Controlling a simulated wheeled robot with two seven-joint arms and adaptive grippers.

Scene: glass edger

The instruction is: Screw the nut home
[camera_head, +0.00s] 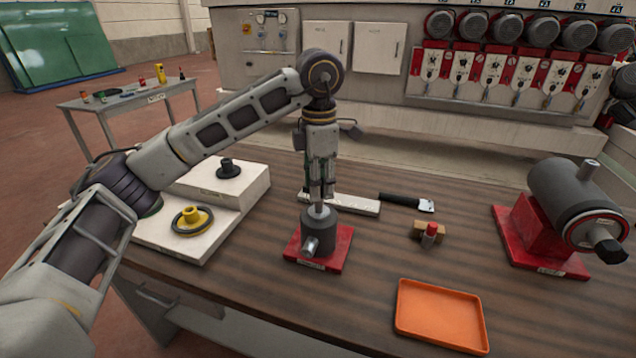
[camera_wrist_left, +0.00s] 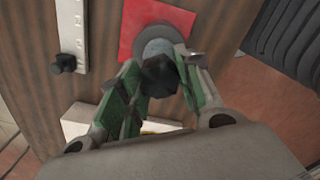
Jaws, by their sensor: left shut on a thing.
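A dark grey cylindrical fixture (camera_head: 327,233) stands upright on a red base plate (camera_head: 335,262) on the wooden bench. A bright metal stem (camera_head: 318,209) rises from its top, and a short metal stub (camera_head: 311,246) sticks out at its front. My left gripper (camera_head: 319,194) points straight down above the stem. In the left wrist view its green-padded fingers (camera_wrist_left: 160,82) are shut on a dark faceted piece, seemingly the nut (camera_wrist_left: 158,72), over the round grey top (camera_wrist_left: 155,45) of the fixture. The fingers hide the thread, so I cannot tell how far the nut is seated. My right gripper is out of view.
An orange tray (camera_head: 440,315) lies at the front right. A grey motor-like unit (camera_head: 570,190) stands on a red base at far right. A black-handled scraper (camera_head: 405,202) and a small red-topped piece (camera_head: 430,232) lie nearby. A white stepped block (camera_head: 240,195) is at left.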

